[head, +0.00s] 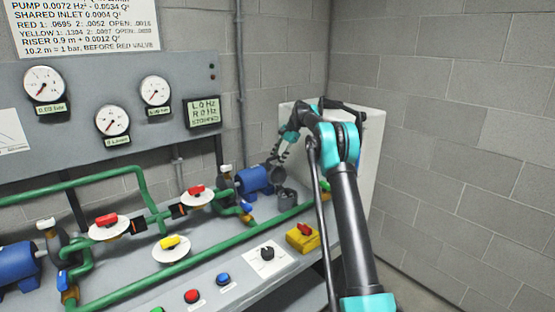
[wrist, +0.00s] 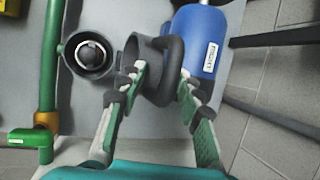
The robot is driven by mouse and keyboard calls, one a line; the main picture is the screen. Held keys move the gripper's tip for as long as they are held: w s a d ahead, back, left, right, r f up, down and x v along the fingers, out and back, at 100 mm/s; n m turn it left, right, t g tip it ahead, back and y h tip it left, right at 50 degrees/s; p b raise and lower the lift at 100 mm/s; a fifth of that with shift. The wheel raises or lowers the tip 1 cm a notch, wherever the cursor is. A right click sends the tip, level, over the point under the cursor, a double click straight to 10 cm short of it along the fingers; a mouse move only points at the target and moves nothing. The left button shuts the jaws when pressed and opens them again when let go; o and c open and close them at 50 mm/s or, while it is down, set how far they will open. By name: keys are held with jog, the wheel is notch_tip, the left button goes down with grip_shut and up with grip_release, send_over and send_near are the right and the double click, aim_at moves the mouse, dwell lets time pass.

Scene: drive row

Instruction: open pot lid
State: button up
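The pot (head: 287,198) is a small dark grey cup on the bench, right of the blue motor. The wrist view looks down into the pot (wrist: 90,55); its round mouth is uncovered, with a pale-topped round shape inside. The dark pot lid (wrist: 158,68), with a thick arched handle, is off the mouth and tilted on edge, just right of the pot. In the head view the lid (head: 277,172) shows above and left of the pot.
A blue motor (wrist: 197,40) is close to the lid and right finger. A green pipe (wrist: 50,70) runs beside the pot. A yellow box with a red knob (head: 302,237) and a black knob (head: 267,254) are nearer the bench front. A pale panel (head: 368,160) stands behind my arm.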

jog(key=v, duration=1.2)
